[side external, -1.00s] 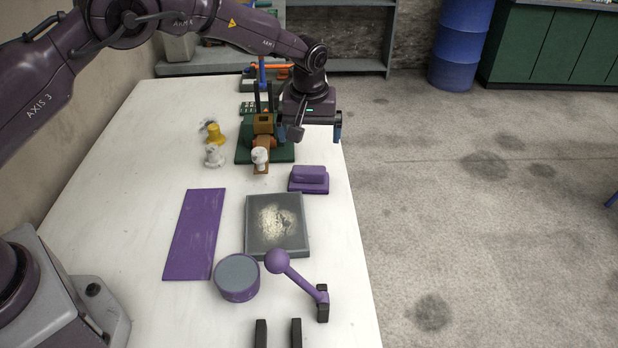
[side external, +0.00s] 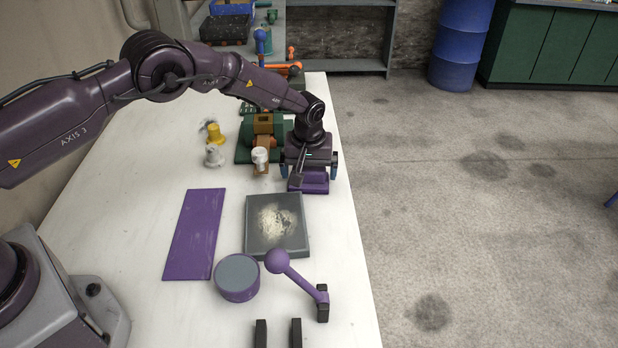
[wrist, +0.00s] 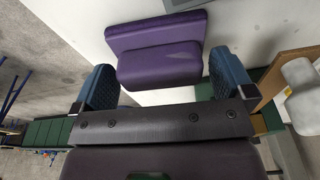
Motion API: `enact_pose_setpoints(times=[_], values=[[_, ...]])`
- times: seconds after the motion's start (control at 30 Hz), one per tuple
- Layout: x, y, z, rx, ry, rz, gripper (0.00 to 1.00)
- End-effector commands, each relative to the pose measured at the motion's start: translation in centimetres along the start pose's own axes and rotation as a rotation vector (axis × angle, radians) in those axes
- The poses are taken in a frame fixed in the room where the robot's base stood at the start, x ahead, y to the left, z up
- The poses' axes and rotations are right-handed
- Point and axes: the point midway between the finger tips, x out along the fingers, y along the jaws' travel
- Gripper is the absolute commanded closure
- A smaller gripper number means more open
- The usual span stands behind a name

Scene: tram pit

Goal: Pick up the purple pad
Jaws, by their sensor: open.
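The purple pad (side external: 316,187) is a small block with a raised grip on a wider flat base. It lies on the white table near its right edge, partly hidden behind my gripper in the side view. My gripper (side external: 309,171) is low over the pad with its blue fingers spread apart. In the wrist view the pad (wrist: 160,52) lies ahead of and between the open fingers of my gripper (wrist: 160,88). The fingers appear apart from it, and nothing is held.
A grey tray (side external: 249,240) with a pale worn patch, a flat purple sheet (side external: 193,235), a purple round tin (side external: 237,290) and a purple ball-ended lever (side external: 298,278) lie nearer. A green-based fixture (side external: 243,155) stands close left of my gripper. The table's right edge is near.

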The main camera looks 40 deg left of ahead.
Motion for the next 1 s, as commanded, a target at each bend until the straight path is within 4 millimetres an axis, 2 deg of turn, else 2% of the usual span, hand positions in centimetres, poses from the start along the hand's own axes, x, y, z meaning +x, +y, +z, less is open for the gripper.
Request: enact_pose_setpoints(times=[0.07, 0.27, 0.5, 0.6, 0.67, 1.0], values=[[0.0, 0.0, 0.0, 0.0, 0.0, 0.0, 0.0], [-0.1, 0.0, 0.0, 0.0, 0.0, 0.0, 0.44], [-0.1, 0.0, 0.0, 0.0, 0.001, 0.0, 0.44], [-0.7, 0.1, -0.1, 0.0, 0.002, 0.001, 0.44], [-1.6, 0.1, -0.3, 0.0, 0.003, 0.003, 0.44], [-8.1, 0.1, -1.2, 0.001, 0.003, 0.003, 0.44]])
